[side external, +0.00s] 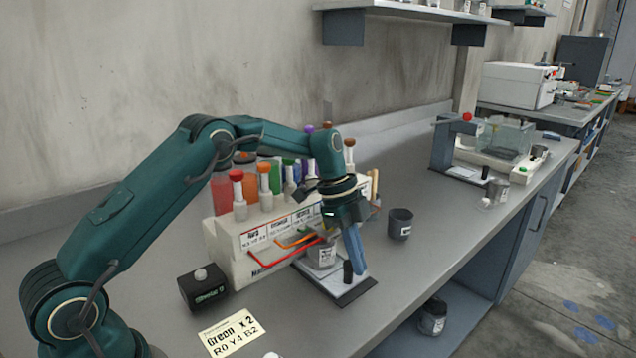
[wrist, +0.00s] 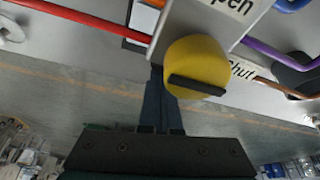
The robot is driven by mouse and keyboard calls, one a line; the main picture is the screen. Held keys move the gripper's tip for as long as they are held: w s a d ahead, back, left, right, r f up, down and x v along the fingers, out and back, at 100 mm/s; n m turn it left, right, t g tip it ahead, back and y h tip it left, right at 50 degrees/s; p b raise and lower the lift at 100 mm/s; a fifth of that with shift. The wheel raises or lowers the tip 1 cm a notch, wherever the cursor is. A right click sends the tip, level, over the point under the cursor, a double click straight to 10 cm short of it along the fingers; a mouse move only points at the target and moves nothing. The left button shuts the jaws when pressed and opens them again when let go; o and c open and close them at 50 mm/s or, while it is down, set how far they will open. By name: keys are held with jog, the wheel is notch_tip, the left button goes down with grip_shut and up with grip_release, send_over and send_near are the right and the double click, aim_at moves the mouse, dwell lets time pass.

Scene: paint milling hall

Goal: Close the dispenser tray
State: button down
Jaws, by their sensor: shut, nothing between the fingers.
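The white dispenser (side external: 245,262) stands on the bench with coloured bottles along it. Its tray (side external: 330,287), a pale plate with a dark edge, sticks out at the front with a grey cup (side external: 321,255) on it. A small black upright piece (side external: 347,273) stands near the tray's outer end. My gripper (side external: 360,271) is shut and empty, fingers pointing down beside this black piece; I cannot tell if they touch. In the wrist view my gripper (wrist: 158,72) lies next to a yellow knob (wrist: 197,60) with a black bar, between labels reading "Open" and "Shut".
Coloured tubes, such as a red one (side external: 285,252), reach over the tray area. A dark cup (side external: 400,224) stands to the right. A black box with a pale button (side external: 202,288) and a recipe card (side external: 232,332) lie at the left.

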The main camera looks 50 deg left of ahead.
jog(key=d, duration=0.3)
jog(key=shift+w+d, duration=0.3)
jog(key=shift+w, duration=0.1)
jog(key=s+a+r+t, duration=0.1)
jog(key=s+r, duration=0.1)
jog(key=r, duration=0.7)
jog(key=s+r+t, duration=0.1)
jog(key=s+r, duration=0.2)
jog(key=r, duration=0.7)
jog(key=s+r+n+t+y, duration=0.1)
jog(key=s+r+n, duration=0.25)
jog(key=s, duration=0.35)
jog(key=s+a+f+n+t+y, duration=0.1)
jog(key=s+a+f+n+y, duration=0.1)
jog(key=s+f+n, duration=0.9)
jog(key=s, duration=0.2)
jog(key=shift+s+t+y, duration=0.3)
jog(key=c, duration=1.5)
grip_release()
jog(key=shift+n, duration=0.25)
jog(key=shift+c, duration=0.2)
